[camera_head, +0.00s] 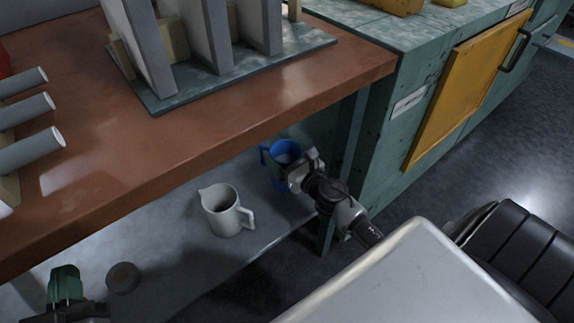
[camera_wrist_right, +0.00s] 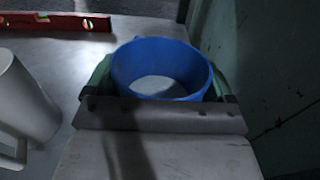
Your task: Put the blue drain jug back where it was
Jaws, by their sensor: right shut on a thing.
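The blue drain jug (camera_head: 285,153) is at the right end of the grey lower shelf, under the brown bench top. My right gripper (camera_head: 283,172) is shut on it. In the right wrist view, green fingers hold both sides of the round blue jug (camera_wrist_right: 162,68), which looks upright. I cannot tell whether its base touches the shelf; the gripper hides its lower part. My left gripper (camera_head: 65,287) shows green at the bottom left corner, away from the jug; its finger gap is not clear.
A white jug (camera_head: 224,212) stands left of the blue one on the lower shelf (camera_head: 165,240). A red spirit level (camera_wrist_right: 58,22) lies behind. A small dark round item (camera_head: 122,278) is at the lower left. The bench top (camera_head: 240,120) overhangs; a green cabinet (camera_head: 395,130) is close right.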

